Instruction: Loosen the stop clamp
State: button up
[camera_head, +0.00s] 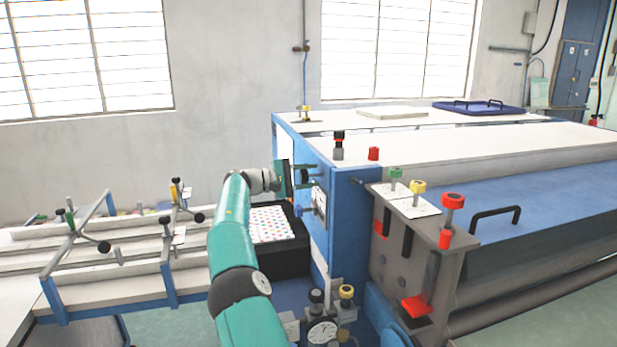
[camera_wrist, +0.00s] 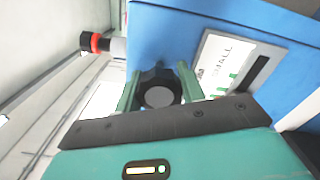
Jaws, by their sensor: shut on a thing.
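My gripper (camera_head: 308,175) is at the left face of the blue machine frame (camera_head: 357,215). In the wrist view, its two green fingers (camera_wrist: 159,88) stand on either side of a round black knob with a grey centre (camera_wrist: 158,97), shut on it. The knob sits in front of the blue panel (camera_wrist: 165,40); I take it to be the stop clamp's knob, though no label on it shows. In the head view the knob is mostly hidden by the gripper. A white scale plate (camera_wrist: 230,65) with a dark slot, green marks and the word SMALL is to its right.
A black and red knob (camera_wrist: 95,42) sticks out at the upper left of the wrist view. A dot-patterned sheet (camera_head: 270,224) on a black block lies below my gripper. A dial gauge (camera_head: 321,331) is lower down. Green, yellow and red knobs (camera_head: 452,201) stand to the right.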

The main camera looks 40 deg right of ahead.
jog(key=shift+n, duration=0.6)
jog(key=o, duration=1)
jog(key=shift+a, duration=0.1)
